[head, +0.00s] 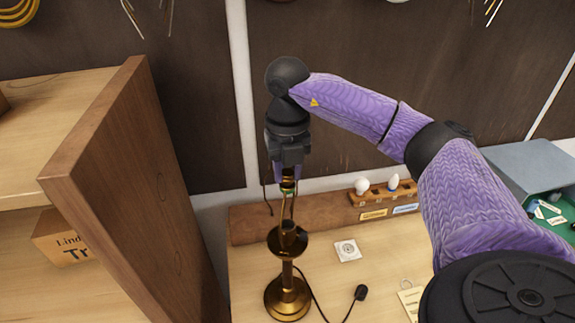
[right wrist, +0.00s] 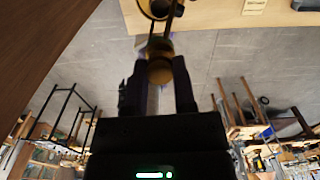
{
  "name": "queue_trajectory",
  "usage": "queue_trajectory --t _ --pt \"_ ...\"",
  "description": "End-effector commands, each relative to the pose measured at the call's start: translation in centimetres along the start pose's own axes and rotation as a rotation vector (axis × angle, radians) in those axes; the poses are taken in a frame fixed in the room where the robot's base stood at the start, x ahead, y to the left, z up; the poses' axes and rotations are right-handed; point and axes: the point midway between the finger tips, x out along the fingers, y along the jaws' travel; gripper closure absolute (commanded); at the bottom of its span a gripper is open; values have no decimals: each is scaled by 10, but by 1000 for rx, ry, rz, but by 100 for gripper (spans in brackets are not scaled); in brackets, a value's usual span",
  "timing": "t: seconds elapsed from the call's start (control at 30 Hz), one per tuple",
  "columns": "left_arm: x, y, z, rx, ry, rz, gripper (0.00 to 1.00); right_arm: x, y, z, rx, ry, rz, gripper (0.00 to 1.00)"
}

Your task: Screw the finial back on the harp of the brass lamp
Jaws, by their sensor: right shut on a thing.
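The brass lamp (head: 286,278) stands upright on the workbench, its round base near the front and its harp (head: 288,208) rising from the socket. My right gripper (head: 288,172) points down over the top of the harp. In the right wrist view the gripper (right wrist: 158,82) is shut on a rounded brass piece, the finial (right wrist: 160,71), between its dark fingers. The harp and the lamp's round brass parts (right wrist: 157,10) lie just beyond it. Whether the finial's thread is seated on the harp cannot be told. My left gripper is not in view.
A tall wooden panel (head: 120,190) of a shelf stands close left of the lamp. A wooden rack with bulbs (head: 385,196) sits at the bench's back, and a green-lined bin (head: 545,215) at the right. A black cord runs from the lamp; a white outlet plate (head: 347,250) lies beside it.

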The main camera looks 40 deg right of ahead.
Motion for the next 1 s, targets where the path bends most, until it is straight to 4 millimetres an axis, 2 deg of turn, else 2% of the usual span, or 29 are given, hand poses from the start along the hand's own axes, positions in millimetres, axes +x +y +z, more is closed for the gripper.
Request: queue_trajectory --t 0.17,0.33,0.43,0.67,0.7,0.87,1.0 --pt "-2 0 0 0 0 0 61 -1 0 0 40 0 0 100" --pt "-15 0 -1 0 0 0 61 -3 0 0 474 1 0 100" --pt "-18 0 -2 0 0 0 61 -1 0 0 652 0 1 100" --pt "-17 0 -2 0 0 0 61 0 0 0 699 -2 2 100" --pt "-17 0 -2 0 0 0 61 0 0 0 699 -2 2 61" --pt "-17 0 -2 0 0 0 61 1 0 0 698 -1 1 27" --pt "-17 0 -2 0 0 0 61 1 0 0 697 -1 1 26"
